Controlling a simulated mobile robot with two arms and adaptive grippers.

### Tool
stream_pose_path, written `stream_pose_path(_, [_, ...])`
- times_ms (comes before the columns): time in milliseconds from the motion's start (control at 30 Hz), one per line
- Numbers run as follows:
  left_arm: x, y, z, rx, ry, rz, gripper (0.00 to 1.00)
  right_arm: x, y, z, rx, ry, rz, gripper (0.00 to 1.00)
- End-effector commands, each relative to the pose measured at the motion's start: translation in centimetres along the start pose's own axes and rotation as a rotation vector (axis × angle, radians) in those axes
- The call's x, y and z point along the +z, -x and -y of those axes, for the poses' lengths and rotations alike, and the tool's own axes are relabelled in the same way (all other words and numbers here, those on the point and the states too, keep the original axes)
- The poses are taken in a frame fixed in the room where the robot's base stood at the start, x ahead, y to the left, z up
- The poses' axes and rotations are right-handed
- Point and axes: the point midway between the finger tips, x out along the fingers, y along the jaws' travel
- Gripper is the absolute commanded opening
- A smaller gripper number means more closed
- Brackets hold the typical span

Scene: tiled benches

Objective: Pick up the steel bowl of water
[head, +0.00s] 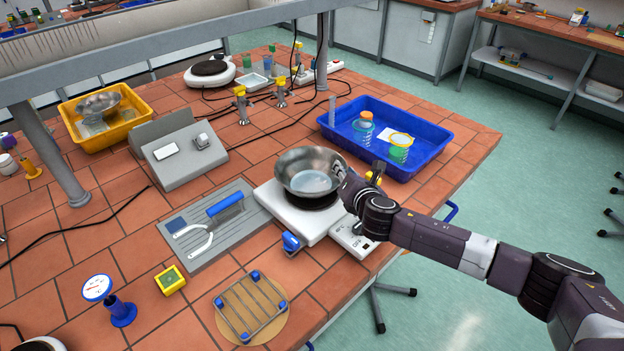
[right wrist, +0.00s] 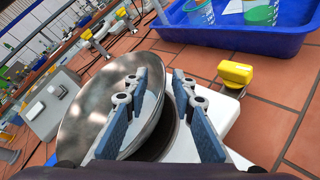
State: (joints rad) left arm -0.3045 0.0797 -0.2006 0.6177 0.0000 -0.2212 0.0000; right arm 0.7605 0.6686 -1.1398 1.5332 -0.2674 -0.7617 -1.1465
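The steel bowl (head: 296,162) holds a little clear water and sits on the dark plate of a white hot plate (head: 288,211) near the bench's front right edge. My right gripper (head: 350,190) is at the bowl's right side. In the right wrist view, the bowl (right wrist: 85,112) fills the left, and my right gripper (right wrist: 157,85) has its two blue-padded fingers apart. One finger overlaps the inside of the bowl and the other is outside its wall, with the rim between them. I cannot tell whether either finger touches it. My left gripper is not in view.
A blue tray (head: 436,164) with a bottle and beaker stands behind right. A grey rack mat (head: 203,258) lies left of the hot plate. A wire stand on a round mat (head: 283,329) is in front. A grey box (head: 180,172) and yellow tray (head: 73,128) stand farther left.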

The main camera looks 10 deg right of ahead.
Motion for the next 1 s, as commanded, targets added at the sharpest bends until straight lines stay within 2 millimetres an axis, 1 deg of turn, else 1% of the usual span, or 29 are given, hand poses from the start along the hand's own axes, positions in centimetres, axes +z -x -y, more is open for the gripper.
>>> stream_pose_path(33, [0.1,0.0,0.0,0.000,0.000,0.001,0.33,0.0,0.0,0.0,0.000,0.000,0.000,0.18])
stream_pose_path(200, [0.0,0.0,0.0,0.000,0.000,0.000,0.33,0.0,0.0,0.0,-0.001,0.000,0.000,0.00])
stream_pose_path(767, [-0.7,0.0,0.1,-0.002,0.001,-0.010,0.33,0.2,0.1,-0.1,0.000,-0.001,0.001,0.00])
stream_pose_path(933, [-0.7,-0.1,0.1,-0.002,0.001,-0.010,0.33,1.2,0.4,-0.7,0.002,-0.002,0.003,0.00])
stream_pose_path(1000, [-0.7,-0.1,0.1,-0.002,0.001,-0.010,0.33,2.0,0.7,-1.2,0.003,-0.002,0.006,0.00])
